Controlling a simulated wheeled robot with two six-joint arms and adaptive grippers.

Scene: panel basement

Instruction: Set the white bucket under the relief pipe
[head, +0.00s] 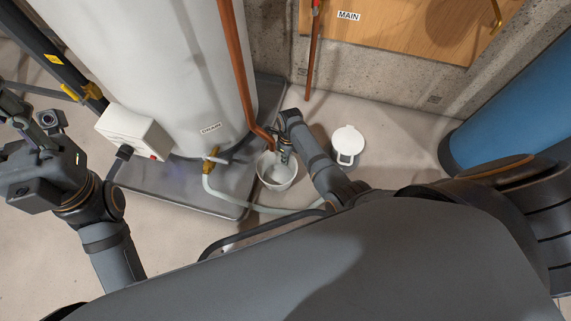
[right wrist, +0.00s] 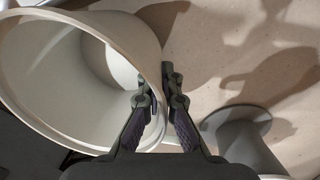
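The white bucket (head: 277,183) stands upright by the front right corner of the heater's grey base, its mouth facing up. The copper relief pipe (head: 236,55) runs down the tank, and its lower end shows just above the bucket's far rim. My right gripper (head: 284,152) is at that rim. In the right wrist view the bucket (right wrist: 60,105) fills the left side. The right gripper's fingers (right wrist: 160,95) close on its wall, one inside and one outside.
The white tank (head: 185,60) with a drain valve (head: 213,160) stands on a grey base (head: 180,190). A pale hose (head: 250,207) runs along the floor near the bucket. A white round lid-like thing with a loop (head: 348,140) and a blue drum (head: 510,110) are to the right.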

